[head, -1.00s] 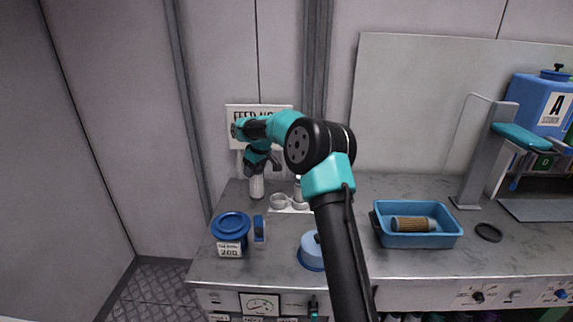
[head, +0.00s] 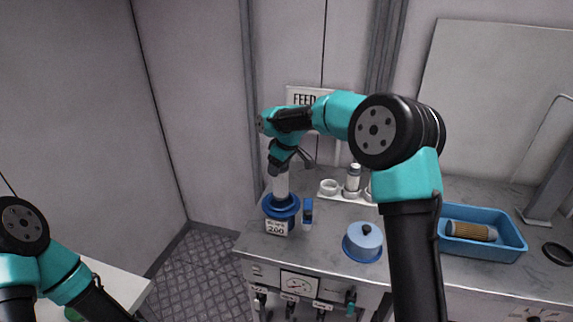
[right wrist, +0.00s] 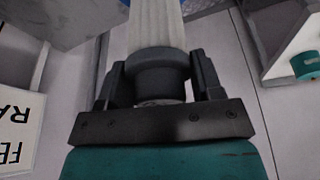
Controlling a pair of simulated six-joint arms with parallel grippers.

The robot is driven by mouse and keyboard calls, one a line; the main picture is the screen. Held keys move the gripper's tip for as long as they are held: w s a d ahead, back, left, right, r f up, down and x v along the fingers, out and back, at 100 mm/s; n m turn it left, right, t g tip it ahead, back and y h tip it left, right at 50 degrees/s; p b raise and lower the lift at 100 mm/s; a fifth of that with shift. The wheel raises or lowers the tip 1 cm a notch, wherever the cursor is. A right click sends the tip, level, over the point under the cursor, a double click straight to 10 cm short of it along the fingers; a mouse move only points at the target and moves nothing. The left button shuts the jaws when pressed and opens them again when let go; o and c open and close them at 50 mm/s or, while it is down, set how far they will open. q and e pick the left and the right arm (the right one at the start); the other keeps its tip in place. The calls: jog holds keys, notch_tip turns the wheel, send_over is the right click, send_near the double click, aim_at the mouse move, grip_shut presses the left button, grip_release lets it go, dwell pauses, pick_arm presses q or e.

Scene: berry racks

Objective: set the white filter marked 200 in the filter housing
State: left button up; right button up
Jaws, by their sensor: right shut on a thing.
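My right gripper (head: 284,166) is shut on the white filter (head: 281,186) and holds it upright over the blue filter housing (head: 280,206). The housing has a label reading 200 on its front. The filter's lower end meets the housing's rim in the head view; I cannot tell how far inside it is. In the right wrist view the fingers (right wrist: 160,82) grip the dark end cap of the white pleated filter (right wrist: 155,28). No mark on the filter is readable. My left gripper is out of view; only its arm shows at lower left.
A blue lid with a dark knob (head: 363,244) sits right of the housing. A small blue object (head: 307,212) stands beside the housing. A white rack (head: 329,186) holds another white filter (head: 352,178). A blue tray (head: 507,251) with a tan filter (head: 471,230) lies right.

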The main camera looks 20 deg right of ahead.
aim_at(281, 196)
jog(key=shift+f, duration=0.2)
jog(key=shift+f, duration=6.25)
jog(key=shift+s+f, duration=0.15)
jog(key=shift+f, duration=0.5)
jog(key=o, duration=1.1)
jog(key=shift+d, duration=0.1)
jog(key=shift+o, duration=0.2)
jog(key=shift+r, duration=0.65)
jog(key=shift+o, duration=1.1)
jog(key=v, duration=1.7)
jog(key=shift+r, duration=0.15)
